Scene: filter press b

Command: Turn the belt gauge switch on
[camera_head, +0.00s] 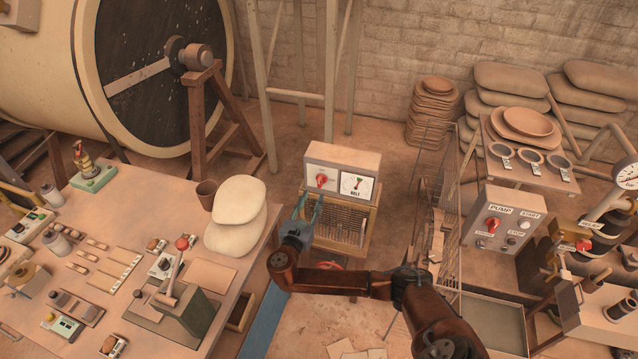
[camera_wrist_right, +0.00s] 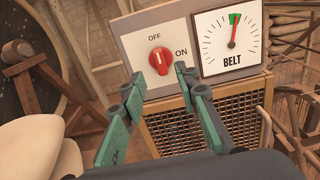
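The belt gauge box (camera_head: 342,172) stands beyond the table, with a red rotary switch (camera_head: 321,181) on its left and a round dial marked BELT (camera_head: 354,186) on its right. In the right wrist view the red switch (camera_wrist_right: 159,60) has a pale mark that appears to point up toward OFF; ON is printed to its right. The dial needle (camera_wrist_right: 233,30) points up at the green band. My right gripper (camera_head: 308,208) is open and empty, its green fingers (camera_wrist_right: 156,80) apart, just in front of and below the switch. Contact is not visible. My left gripper is out of view.
A wire-mesh cage (camera_head: 341,222) is under the gauge box. The work table (camera_head: 120,190) with pale sacks (camera_head: 237,228) is at left.

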